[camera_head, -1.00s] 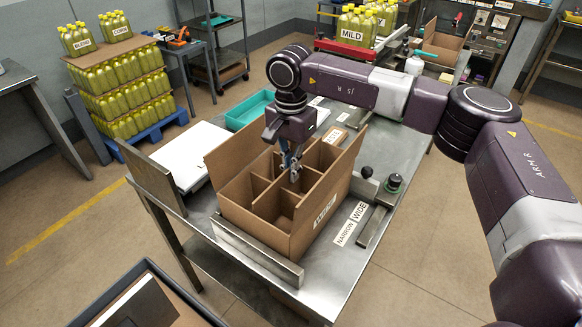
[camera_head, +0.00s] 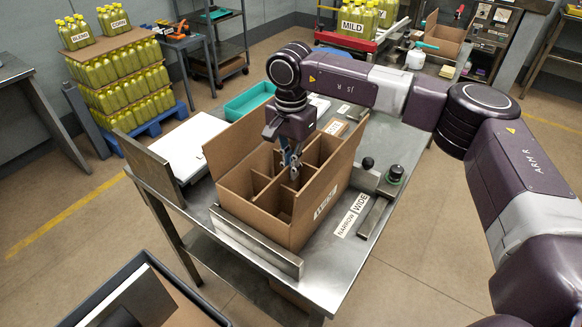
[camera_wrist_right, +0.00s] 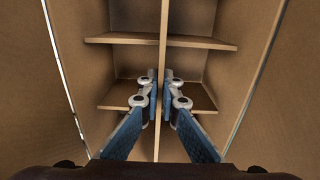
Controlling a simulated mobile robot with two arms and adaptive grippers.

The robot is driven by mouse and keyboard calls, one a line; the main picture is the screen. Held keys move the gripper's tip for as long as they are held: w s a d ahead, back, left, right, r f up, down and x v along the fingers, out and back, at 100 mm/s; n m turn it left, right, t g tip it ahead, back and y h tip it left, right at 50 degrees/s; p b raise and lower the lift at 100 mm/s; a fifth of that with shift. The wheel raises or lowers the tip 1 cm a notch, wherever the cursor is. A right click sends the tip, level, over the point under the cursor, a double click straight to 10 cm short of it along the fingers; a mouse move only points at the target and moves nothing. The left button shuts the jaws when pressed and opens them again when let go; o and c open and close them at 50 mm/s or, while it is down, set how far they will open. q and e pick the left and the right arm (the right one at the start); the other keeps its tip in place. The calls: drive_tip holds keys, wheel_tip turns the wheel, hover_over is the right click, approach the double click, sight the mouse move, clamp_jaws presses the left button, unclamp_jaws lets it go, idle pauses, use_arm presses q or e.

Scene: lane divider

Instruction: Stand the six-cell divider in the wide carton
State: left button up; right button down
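The wide carton (camera_head: 325,203) stands open on the steel table, with a WIDE label on its front side. The brown cardboard divider (camera_head: 262,180) is inside it, its panels crossing to form cells and its top edges near the carton rim. My right gripper (camera_head: 291,170) reaches down into the carton from above. In the right wrist view my right gripper (camera_wrist_right: 160,88) has its fingertips on either side of the divider's long middle panel (camera_wrist_right: 163,45), closed against it. The bottom of the divider is hidden. My left gripper is not in view.
A metal fence (camera_head: 255,243) runs along the carton's near side. A knob clamp (camera_head: 394,174) and NARROW/WIDE labels (camera_head: 352,213) lie at right. A teal tray (camera_head: 249,101) and white sheet (camera_head: 190,145) are behind and left. A dark bin (camera_head: 140,300) is at the lower left.

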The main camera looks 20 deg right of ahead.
drive_tip(key=shift+f+b, duration=0.45)
drive_tip(key=shift+f, duration=0.15)
drive_tip(key=c, duration=2.1)
unclamp_jaws()
drive_tip(key=shift+r, duration=0.1)
wheel_tip(320, 180, up, 12)
